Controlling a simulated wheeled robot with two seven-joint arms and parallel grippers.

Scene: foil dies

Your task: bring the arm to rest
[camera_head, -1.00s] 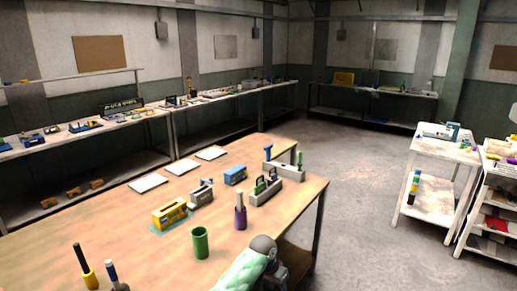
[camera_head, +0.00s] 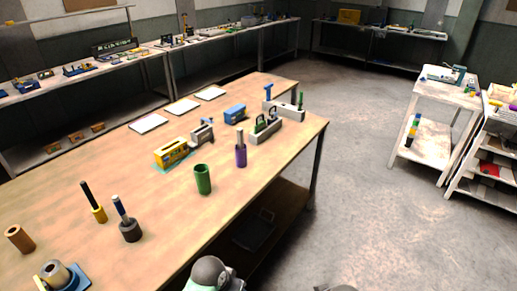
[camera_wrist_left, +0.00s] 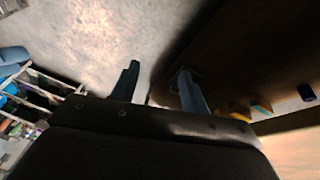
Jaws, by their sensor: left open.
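My left gripper (camera_wrist_left: 158,70) shows in the left wrist view with its two fingers apart and nothing between them. Beyond the fingers are bare grey floor and the dark side of a wooden surface. In the head view only a grey rounded joint and a bit of pale green of my own arm show at the bottom edge, in front of the workbench (camera_head: 90,205). Neither gripper shows in the head view, and my right gripper is in no view.
A white cart (camera_head: 437,145) stands right. The floor (camera_head: 370,190) between is clear.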

